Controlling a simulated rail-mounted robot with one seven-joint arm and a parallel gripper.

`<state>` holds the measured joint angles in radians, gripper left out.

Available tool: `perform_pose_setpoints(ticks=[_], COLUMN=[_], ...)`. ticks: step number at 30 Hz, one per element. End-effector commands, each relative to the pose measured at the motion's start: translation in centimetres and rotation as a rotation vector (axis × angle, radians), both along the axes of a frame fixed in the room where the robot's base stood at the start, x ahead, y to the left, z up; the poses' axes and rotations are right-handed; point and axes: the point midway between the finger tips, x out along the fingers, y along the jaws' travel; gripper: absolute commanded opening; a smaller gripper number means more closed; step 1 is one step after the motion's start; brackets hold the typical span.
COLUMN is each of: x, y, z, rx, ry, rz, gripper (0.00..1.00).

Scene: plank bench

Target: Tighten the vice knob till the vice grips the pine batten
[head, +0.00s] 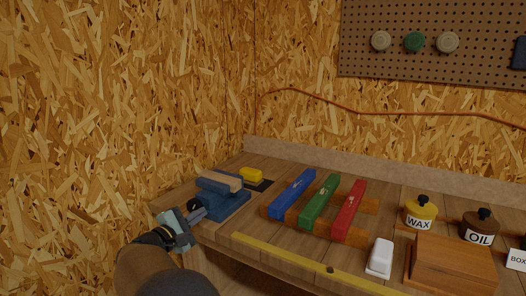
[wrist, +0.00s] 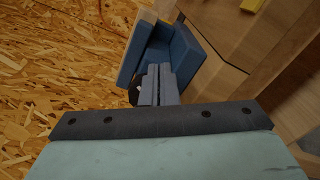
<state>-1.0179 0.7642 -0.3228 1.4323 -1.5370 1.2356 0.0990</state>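The blue vice (head: 228,205) stands at the left end of the bench. The pale pine batten (head: 224,179) lies along its top, between the jaws. Whether the jaws touch the batten is too small to tell. My gripper (head: 194,213) is at the front left end of the vice, where the knob sits. In the wrist view my gripper's fingers (wrist: 158,82) are close together against the view of the blue vice (wrist: 178,58). A dark piece (wrist: 134,92), perhaps the knob, shows just left of the fingers; the rest is hidden behind them.
A yellow block (head: 251,174) lies behind the vice. Blue (head: 291,194), green (head: 319,202) and red (head: 349,210) bars lie on wooden rails to the right. A yellow strip (head: 300,262) runs along the front edge. The chipboard wall (head: 110,100) is close on the left.

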Motion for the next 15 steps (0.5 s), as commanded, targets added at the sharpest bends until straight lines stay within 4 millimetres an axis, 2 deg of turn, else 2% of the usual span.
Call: perform_pose_setpoints(ticks=[11,15], x=[-0.5,-1.1], y=[-0.6,-0.2], z=[-0.1,0.0], rx=[0.000,0.000], ry=[0.002,0.002], rz=[0.003,0.003], gripper=[0.00,0.00])
